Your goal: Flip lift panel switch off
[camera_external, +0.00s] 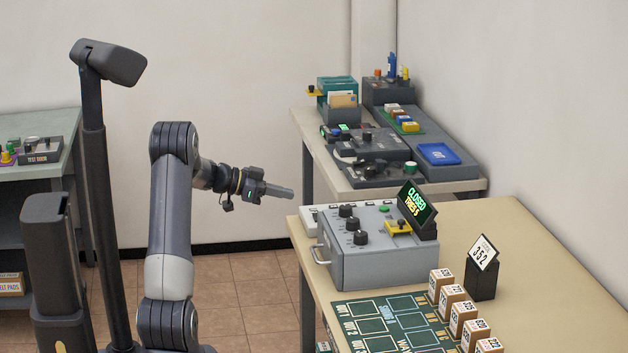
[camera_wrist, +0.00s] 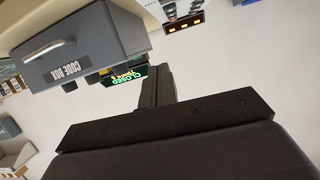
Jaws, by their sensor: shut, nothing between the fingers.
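No switch labelled as the lift panel's can be made out in either view. A pale panel with a dark strip of lit orange squares (camera_wrist: 184,22) shows at the top of the wrist view; I cannot read a name on it. My gripper (camera_external: 290,193) is shut and empty, held in the air left of and above the code box, pointing right. In the wrist view its fingers (camera_wrist: 157,84) are together and touch nothing.
The code box, with a handle, knobs and a lit "CLOSED" sign (camera_external: 417,204), stands on the beige table (camera_external: 540,235). It also shows at the left of the wrist view (camera_wrist: 95,40). A second table behind holds several dark devices (camera_external: 372,143). Small boxes (camera_external: 452,297) line the front.

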